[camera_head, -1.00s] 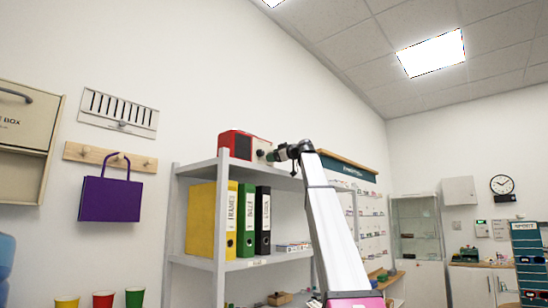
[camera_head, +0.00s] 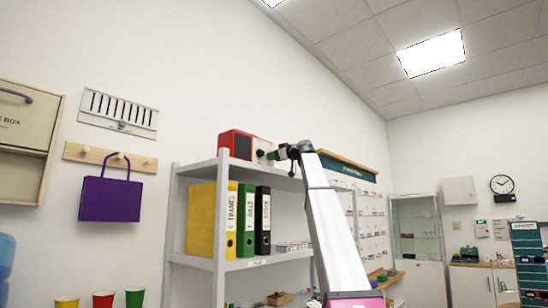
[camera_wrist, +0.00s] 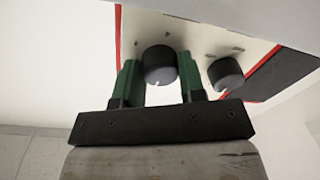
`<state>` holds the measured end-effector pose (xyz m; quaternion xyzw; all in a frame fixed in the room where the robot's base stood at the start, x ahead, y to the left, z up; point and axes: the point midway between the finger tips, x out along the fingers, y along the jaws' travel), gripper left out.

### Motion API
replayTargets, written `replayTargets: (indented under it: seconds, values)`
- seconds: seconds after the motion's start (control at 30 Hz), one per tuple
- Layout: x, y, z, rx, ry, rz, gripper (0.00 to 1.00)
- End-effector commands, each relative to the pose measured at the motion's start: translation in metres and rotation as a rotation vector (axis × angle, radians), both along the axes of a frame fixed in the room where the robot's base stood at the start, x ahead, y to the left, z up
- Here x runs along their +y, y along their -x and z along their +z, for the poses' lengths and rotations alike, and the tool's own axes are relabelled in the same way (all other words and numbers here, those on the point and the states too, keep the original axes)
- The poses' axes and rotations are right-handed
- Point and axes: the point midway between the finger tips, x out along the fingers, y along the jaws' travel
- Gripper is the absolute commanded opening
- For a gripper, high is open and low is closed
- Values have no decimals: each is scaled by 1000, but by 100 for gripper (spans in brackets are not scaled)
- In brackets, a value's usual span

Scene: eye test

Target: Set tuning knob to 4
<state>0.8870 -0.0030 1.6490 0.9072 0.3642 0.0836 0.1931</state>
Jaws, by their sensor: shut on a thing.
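A red box-shaped device (camera_head: 236,143) with a pale front stands on top of the grey shelf unit. In the wrist view its cream front panel (camera_wrist: 200,38) has a red edge and two dark round knobs. My gripper (camera_wrist: 160,76), with green fingers, is shut on the left knob (camera_wrist: 159,60), one finger on each side. A pale mark shows on the knob's lower rim. The other knob (camera_wrist: 226,74) stands free to the right. In the head view my gripper (camera_head: 274,154) is at the device's front. Panel marks are too small to read, so I cannot tell which knob is tuning.
The shelf (camera_head: 222,167) holds yellow, green and black binders (camera_head: 246,220) below the device. A purple bag (camera_head: 111,198) hangs on the left wall. A board with small items (camera_head: 371,215) is behind my arm on the right.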

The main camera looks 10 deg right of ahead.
Motion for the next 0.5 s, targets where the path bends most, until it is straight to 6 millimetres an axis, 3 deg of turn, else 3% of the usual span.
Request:
replayTargets:
  seconds: [0.5]
  values:
    - [0, 0, -1, 309, -363, 1, 13]
